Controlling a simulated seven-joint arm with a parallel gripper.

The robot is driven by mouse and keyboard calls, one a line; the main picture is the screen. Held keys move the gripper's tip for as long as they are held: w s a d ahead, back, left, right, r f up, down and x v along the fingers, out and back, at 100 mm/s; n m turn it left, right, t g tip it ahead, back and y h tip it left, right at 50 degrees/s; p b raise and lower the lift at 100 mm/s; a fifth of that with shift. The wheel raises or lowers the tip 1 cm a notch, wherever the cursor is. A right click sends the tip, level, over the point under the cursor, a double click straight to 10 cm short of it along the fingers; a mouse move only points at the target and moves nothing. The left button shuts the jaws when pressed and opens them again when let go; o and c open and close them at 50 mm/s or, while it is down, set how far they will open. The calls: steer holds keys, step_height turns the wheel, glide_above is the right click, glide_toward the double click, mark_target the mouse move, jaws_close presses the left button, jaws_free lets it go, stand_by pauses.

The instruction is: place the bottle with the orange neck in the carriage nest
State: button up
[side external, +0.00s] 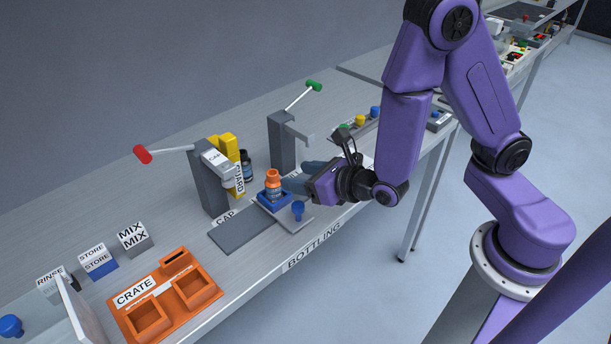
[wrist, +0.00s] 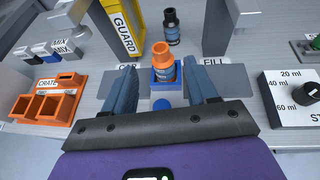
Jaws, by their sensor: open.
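The bottle with the orange neck (side external: 273,184) stands upright in the blue nest (side external: 264,204) of the carriage (side external: 294,222). In the wrist view the bottle (wrist: 163,66) rises from the blue nest (wrist: 155,83), with the blue knob (wrist: 162,104) on the near side. My gripper (side external: 293,182) is open, its fingers pointing at the bottle from the right in the side view. In the wrist view the fingers of my gripper (wrist: 160,70) lie apart on either side of the bottle, with a gap on both sides. How deep the bottle sits is partly hidden by the nest walls.
A dark-capped bottle (side external: 246,165) stands behind, near the yellow guard (side external: 230,155). The cap press with a red-tipped lever (side external: 142,154) and the fill post with a green-tipped lever (side external: 314,86) flank the carriage. An orange crate (side external: 165,297) sits front left.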

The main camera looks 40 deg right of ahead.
steer(key=shift+s+r, duration=0.15)
steer(key=shift+s, duration=0.2)
steer(key=s+d+r+m+g+h, duration=0.2)
steer(key=s+d+r+m+h, duration=0.15)
steer(key=d+m, duration=0.3)
steer(key=s+d+r+m+g+h, duration=0.2)
steer(key=s+d+m+g+h, duration=0.15)
steer(key=d+m, duration=0.35)
steer(key=s+a+r+m+g+y, duration=0.1)
steer(key=s+a+m+g+y, duration=0.1)
steer(key=s, duration=0.6)
steer(key=s+a+m+g+y, duration=0.3)
steer(key=s+m+g, duration=0.2)
steer(key=s+m, duration=0.3)
steer(key=shift+r+m+g+y, duration=0.35)
steer(key=shift+m+y, duration=0.05)
steer(key=shift+m, duration=0.25)
steer(key=shift+w, duration=0.1)
